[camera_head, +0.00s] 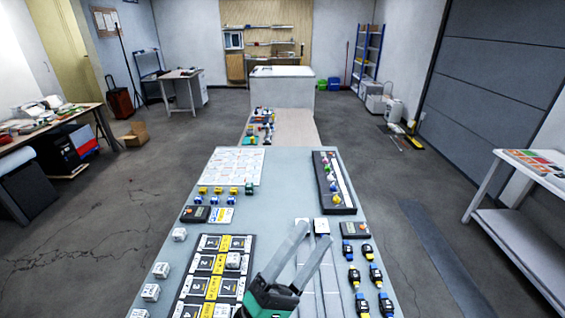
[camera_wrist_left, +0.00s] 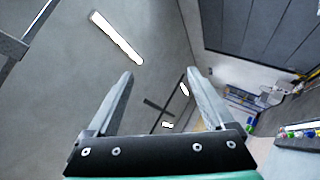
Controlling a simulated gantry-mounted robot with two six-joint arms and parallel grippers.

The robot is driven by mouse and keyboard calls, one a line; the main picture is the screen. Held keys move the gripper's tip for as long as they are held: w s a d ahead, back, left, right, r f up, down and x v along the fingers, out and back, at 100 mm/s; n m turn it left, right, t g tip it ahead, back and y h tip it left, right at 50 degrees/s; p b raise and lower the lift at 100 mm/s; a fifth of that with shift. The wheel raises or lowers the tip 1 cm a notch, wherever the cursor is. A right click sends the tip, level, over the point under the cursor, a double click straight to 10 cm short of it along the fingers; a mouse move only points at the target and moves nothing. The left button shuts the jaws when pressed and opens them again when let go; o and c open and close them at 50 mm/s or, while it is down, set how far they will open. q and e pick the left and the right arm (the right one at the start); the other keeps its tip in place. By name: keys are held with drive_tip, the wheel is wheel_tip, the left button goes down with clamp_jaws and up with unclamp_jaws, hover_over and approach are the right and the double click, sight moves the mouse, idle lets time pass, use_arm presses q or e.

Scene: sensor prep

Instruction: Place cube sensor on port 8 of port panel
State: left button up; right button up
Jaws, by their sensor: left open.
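The port panel (camera_head: 227,286) is a black board with white numbered squares and a yellow strip, lying at the front left of the table. A white cube (camera_head: 233,261) sits on its right column; I cannot read the port number under it. Other white cube sensors stand in a line left of the panel, such as one at the back (camera_head: 180,235) and one nearer (camera_head: 161,270). My left gripper (camera_head: 315,232) is open and empty, right of the panel, hiding part of the table. In the left wrist view the fingers (camera_wrist_left: 161,73) are apart with nothing between them.
Yellow and blue connectors (camera_head: 365,278) stand in rows on the right. A black tray (camera_head: 334,183) with coloured pieces lies at the back right, a white sheet (camera_head: 234,166) at the back left. Meters (camera_head: 355,230) stand near both edges. The table middle (camera_head: 280,190) is clear.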

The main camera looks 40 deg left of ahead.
use_arm(q)
drive_tip(key=s+d+r+m+h, duration=0.15)
drive_tip(key=r+m+h, duration=0.25)
drive_tip(key=r+m, duration=0.5)
drive_tip(key=s+d+r+m+h, duration=0.1)
drive_tip(key=d+r+m+h, duration=0.2)
drive_tip(key=r+m, duration=0.5)
drive_tip(key=s+a+r+m+t+y, duration=0.1)
drive_tip(key=s+a+r+m+y, duration=0.1)
drive_tip(key=r+y, duration=0.5)
drive_tip(key=shift+s+a+r+m+t+y, duration=0.4)
drive_tip(key=shift+s+a+r, duration=0.4)
drive_tip(key=shift+a, duration=0.45)
